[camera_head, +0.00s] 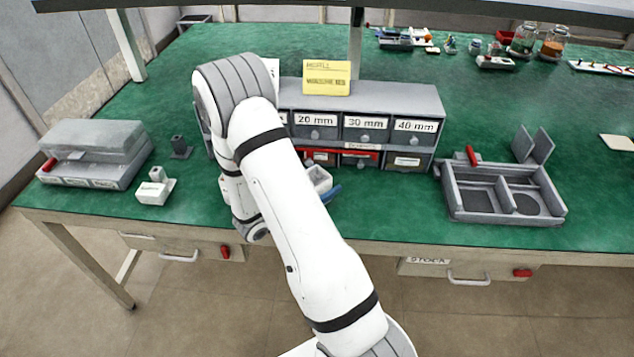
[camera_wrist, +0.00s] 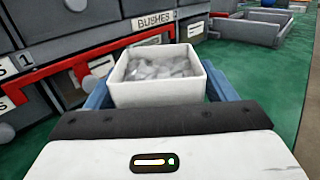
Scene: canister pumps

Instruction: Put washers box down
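The washers box, a small open white box (camera_wrist: 157,88) filled with grey pieces, sits between the blue fingers of my gripper (camera_wrist: 160,95) in the wrist view. The fingers lie along both of its sides and appear closed on it. In the head view the box (camera_head: 319,180) shows just right of my arm, in front of the grey drawer cabinet (camera_head: 425,103), with one blue finger beside it. Most of my gripper is hidden behind my arm there. I cannot tell whether the box's bottom touches the green table (camera_head: 390,205).
The cabinet has drawers marked 20, 30 and 40 mm, a red-framed lower row and a yellow note (camera_head: 326,78) on top. A grey divided tray (camera_head: 505,195) stands right. A grey case (camera_head: 95,153) and a small white block (camera_head: 155,190) stand left.

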